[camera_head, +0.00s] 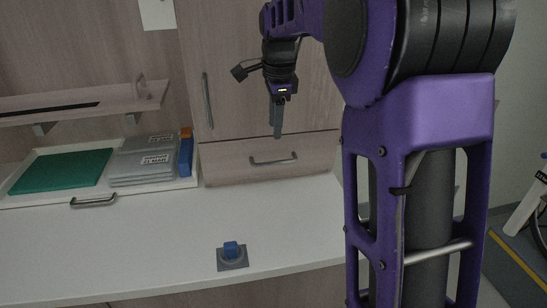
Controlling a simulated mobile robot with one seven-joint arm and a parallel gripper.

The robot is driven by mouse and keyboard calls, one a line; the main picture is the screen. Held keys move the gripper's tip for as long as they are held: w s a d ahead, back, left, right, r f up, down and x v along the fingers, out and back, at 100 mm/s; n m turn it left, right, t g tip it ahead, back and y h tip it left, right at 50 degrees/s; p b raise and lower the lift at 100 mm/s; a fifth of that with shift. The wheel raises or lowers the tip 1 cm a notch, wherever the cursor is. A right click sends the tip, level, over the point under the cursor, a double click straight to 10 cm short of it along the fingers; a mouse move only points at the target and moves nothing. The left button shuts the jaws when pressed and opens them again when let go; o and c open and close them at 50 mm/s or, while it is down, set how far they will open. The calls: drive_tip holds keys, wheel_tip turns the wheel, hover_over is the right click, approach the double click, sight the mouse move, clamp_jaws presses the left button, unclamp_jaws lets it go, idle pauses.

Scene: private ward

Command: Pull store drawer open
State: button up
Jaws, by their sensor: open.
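A closed wood-grain drawer front (225,165) sits at counter level below a tall cupboard door. Its grey bar handle (273,160) runs across its middle. My gripper (277,136) hangs pointing down in front of the cupboard, with its fingertips just above the handle in the picture. The gripper is open and nothing shows between its fingers. They overlap in this view, so the gap is not visible. The gripper looks apart from the handle, but I cannot judge the depth. Which drawer is the store drawer is not marked.
A shallow white tray or drawer (60,203) at left holds a green panel (62,171), grey cases (143,160) and a blue item (186,155). A blue knob on a grey plate (233,264) sits on the white counter (150,245), otherwise largely clear. A shelf (120,102) juts out at left.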

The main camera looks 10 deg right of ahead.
sight(274, 163)
drive_tip(key=f, duration=0.3)
drive_tip(key=w+f, duration=0.1)
drive_tip(key=f, duration=0.3)
drive_tip(key=w+f+b, duration=0.1)
drive_tip(key=f, duration=0.3)
drive_tip(key=shift+w, duration=0.1)
clamp_jaws()
idle(1.0)
